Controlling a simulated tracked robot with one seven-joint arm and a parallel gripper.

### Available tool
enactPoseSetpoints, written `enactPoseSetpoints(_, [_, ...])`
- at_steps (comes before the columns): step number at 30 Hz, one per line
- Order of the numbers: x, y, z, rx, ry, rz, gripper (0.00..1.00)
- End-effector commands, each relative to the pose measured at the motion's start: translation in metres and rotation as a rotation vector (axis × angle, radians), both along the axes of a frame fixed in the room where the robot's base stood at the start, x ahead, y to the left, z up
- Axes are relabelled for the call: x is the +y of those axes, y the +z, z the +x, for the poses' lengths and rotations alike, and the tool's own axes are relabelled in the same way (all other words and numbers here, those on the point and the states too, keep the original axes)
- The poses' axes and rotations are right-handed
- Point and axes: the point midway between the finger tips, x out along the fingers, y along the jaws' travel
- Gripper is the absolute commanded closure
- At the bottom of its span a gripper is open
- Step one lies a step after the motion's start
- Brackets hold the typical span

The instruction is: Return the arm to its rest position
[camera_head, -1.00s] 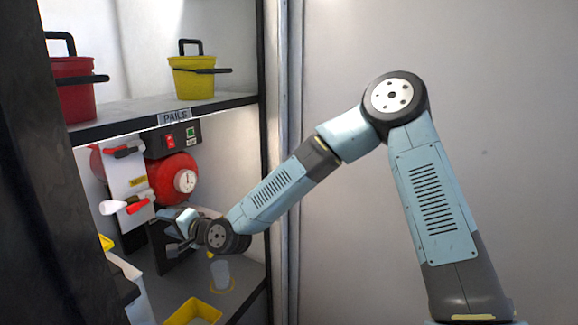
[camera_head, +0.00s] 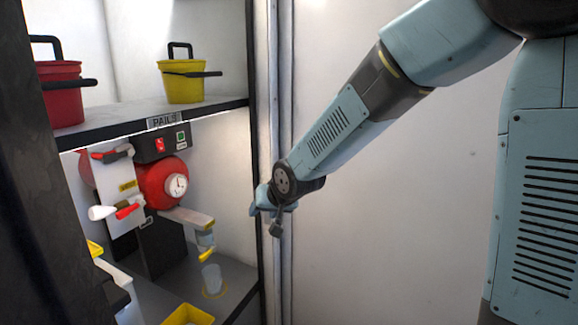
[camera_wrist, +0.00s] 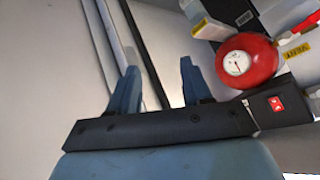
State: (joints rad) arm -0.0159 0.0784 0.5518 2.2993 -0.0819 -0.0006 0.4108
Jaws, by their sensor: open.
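My arm reaches in from the right in the head view, bent at the elbow and angled down to the left. My gripper (camera_head: 270,210) is at the right edge of the lower shelf bay, in front of the door-frame post. In the wrist view my gripper (camera_wrist: 158,85) shows two blue fingers spread apart with nothing between them. The foam proportioner's red round body (camera_head: 164,184) with its white gauge stands left of my gripper, apart from it. It also shows in the wrist view (camera_wrist: 250,62) at the upper right.
A clear cup (camera_head: 212,279) stands on the lower shelf below a yellow-tipped spout (camera_head: 205,250). A yellow tray (camera_head: 188,316) is at the front. A red pail (camera_head: 62,98) and a yellow pail (camera_head: 184,84) stand on the upper shelf (camera_head: 150,118). The wall at right is bare.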

Motion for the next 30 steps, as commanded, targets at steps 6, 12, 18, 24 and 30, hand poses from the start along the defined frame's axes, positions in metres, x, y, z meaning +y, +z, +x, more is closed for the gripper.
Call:
enactPoseSetpoints(6, [-0.074,0.034,-0.020,-0.007,-0.071,-0.143,0.51])
enactPoseSetpoints(12, [-0.137,0.063,-0.051,0.015,-0.140,-0.239,0.51])
enactPoseSetpoints(18, [-0.194,0.087,-0.094,0.052,-0.204,-0.301,0.51])
enactPoseSetpoints(24, [-0.242,0.105,-0.146,0.101,-0.255,-0.328,0.51])
enactPoseSetpoints(30, [-0.277,0.114,-0.200,0.154,-0.284,-0.322,0.51])
